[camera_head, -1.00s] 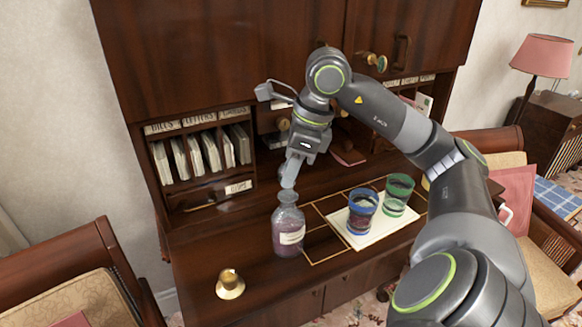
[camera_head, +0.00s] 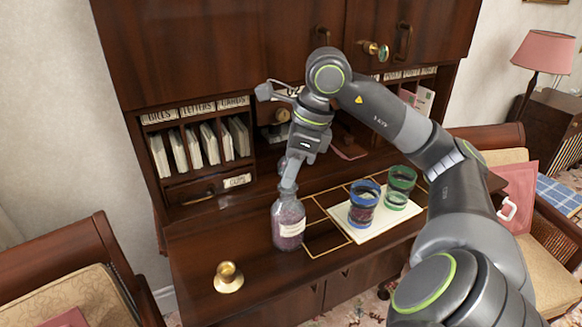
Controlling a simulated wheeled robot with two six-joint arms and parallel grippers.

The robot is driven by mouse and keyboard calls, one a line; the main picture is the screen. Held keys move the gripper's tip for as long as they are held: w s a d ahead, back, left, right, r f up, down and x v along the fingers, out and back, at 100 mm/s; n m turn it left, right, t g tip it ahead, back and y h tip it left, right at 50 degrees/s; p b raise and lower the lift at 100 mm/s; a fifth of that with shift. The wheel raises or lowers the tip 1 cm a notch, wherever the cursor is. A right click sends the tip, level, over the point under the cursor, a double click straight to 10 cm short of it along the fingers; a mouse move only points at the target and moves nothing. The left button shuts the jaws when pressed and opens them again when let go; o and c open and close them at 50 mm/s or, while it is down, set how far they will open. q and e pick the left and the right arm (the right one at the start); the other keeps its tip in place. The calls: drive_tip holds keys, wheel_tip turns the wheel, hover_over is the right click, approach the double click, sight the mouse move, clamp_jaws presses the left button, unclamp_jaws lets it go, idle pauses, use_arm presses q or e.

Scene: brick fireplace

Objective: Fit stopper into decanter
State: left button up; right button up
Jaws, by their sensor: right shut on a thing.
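The glass decanter (camera_head: 288,222) stands upright on the desk top, with a pale label and dark purple contents. My right gripper (camera_head: 288,184) points down directly over the decanter's mouth. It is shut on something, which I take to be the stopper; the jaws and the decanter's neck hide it. I cannot tell how far it sits in the neck. My left gripper is not in view.
A blue-rimmed glass (camera_head: 363,206) and a green-rimmed glass (camera_head: 399,187) stand on a white tray or mat (camera_head: 372,233) right of the decanter. A brass candle holder (camera_head: 228,277) is at front left. Letter slots (camera_head: 200,148) stand behind.

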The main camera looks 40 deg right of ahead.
drive_tip(key=shift+f+b, duration=0.3)
drive_tip(key=shift+f, duration=0.05)
drive_tip(key=o, duration=0.9)
drive_tip(key=shift+r, duration=0.1)
drive_tip(key=shift+d+r, duration=0.1)
drive_tip(key=shift+r, duration=0.2)
drive_tip(key=p+v, duration=0.3)
drive_tip(key=v, duration=1.3)
drive_tip(key=shift+s+r, duration=0.15)
drive_tip(key=shift+r, duration=0.15)
drive_tip(key=shift+f, duration=0.1)
